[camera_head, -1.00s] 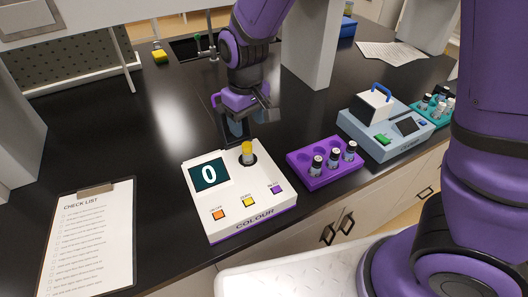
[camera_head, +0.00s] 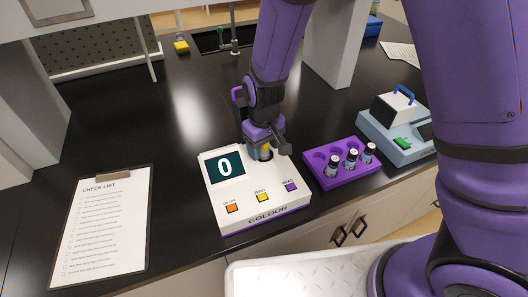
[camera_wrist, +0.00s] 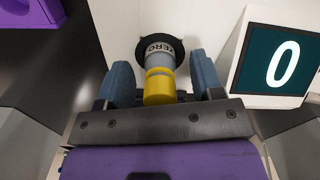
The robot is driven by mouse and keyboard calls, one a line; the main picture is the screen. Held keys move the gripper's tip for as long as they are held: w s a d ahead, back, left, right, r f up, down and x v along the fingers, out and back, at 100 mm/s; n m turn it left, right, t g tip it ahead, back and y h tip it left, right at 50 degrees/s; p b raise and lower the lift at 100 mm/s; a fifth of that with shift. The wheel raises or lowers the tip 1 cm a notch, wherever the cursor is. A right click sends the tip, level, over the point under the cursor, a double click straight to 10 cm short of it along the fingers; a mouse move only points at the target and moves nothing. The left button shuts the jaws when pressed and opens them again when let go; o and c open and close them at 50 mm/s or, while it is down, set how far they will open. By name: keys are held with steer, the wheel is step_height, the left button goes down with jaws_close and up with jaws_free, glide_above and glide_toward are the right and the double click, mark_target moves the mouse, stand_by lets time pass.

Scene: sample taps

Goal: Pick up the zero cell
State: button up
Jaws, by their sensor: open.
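The zero cell (camera_wrist: 160,68) is a small vial with a yellow cap and a label reading ZERO. It stands in the round dark well of the white colour meter (camera_head: 276,203), whose screen reads 0. My gripper (camera_wrist: 162,82) is open, with one blue finger on each side of the cell's cap and a visible gap at each side. In the head view my gripper (camera_head: 264,150) is low over the meter's well and hides most of the cell.
A purple rack (camera_head: 334,177) with several dark-capped vials stands close to the right of the meter. A grey-blue device (camera_head: 392,140) with a blue handle is further right. A checklist clipboard (camera_head: 101,230) lies at the left. The bench behind and left of the meter is clear.

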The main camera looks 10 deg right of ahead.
steer(key=shift+f, duration=0.55)
steer(key=c, duration=0.9)
steer(key=shift+o, duration=0.2)
steer(key=shift+r, duration=0.2)
